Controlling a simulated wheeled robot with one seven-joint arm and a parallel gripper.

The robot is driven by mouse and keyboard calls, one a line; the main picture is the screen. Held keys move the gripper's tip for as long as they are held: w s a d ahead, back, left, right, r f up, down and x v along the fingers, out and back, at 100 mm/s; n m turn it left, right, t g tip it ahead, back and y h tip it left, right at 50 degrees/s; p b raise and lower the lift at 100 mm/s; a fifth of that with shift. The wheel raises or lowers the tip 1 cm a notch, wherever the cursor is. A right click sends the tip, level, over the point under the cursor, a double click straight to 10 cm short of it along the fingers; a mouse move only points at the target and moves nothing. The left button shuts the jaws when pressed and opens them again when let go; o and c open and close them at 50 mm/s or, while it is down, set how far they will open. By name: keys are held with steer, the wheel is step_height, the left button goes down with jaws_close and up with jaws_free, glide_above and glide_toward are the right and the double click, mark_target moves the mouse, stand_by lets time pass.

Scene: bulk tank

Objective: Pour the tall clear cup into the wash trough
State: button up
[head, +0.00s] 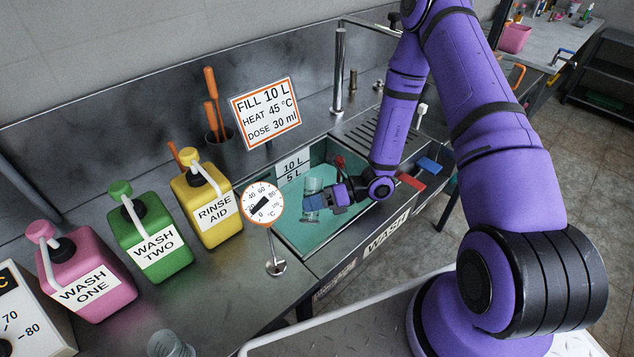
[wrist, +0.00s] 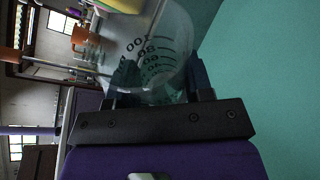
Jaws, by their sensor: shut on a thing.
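The tall clear cup (head: 313,185) is in my gripper (head: 318,201), over the wash trough (head: 385,238). In the wrist view, the cup (wrist: 150,45) shows dark measuring marks and sits between the two fingers of my gripper (wrist: 163,80), which is shut on it. The trough has a teal inside (head: 300,225), which fills the right of the wrist view. I cannot tell what is left in the cup or exactly how far it tilts. The fingers hide part of the cup in the head view.
A dial thermometer (head: 263,204) on a stand is close left of the trough. Yellow (head: 205,205), green (head: 150,235) and pink (head: 85,275) pump bottles stand further left. Another clear vessel (head: 170,345) is at the bottom edge. A sign (head: 265,113) and tap pipe (head: 339,70) stand behind.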

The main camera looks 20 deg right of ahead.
steer(key=shift+s+f+n+h, duration=0.1)
steer(key=shift+f+n+h, duration=0.2)
steer(key=shift+n, duration=0.2)
steer(key=s+r+n+t, duration=0.1)
steer(key=s+a+r+n+h, duration=0.1)
steer(key=n, duration=0.1)
steer(key=shift+a+n+t+h, duration=0.15)
steer(key=shift+n+t+h, duration=0.15)
steer(key=shift+t, duration=0.1)
steer(key=shift+s+a+f+n+t+h, duration=0.2)
steer(key=shift+s+n+t+h, duration=0.15)
steer(key=shift+n, duration=0.35)
steer(key=shift+t, duration=0.25)
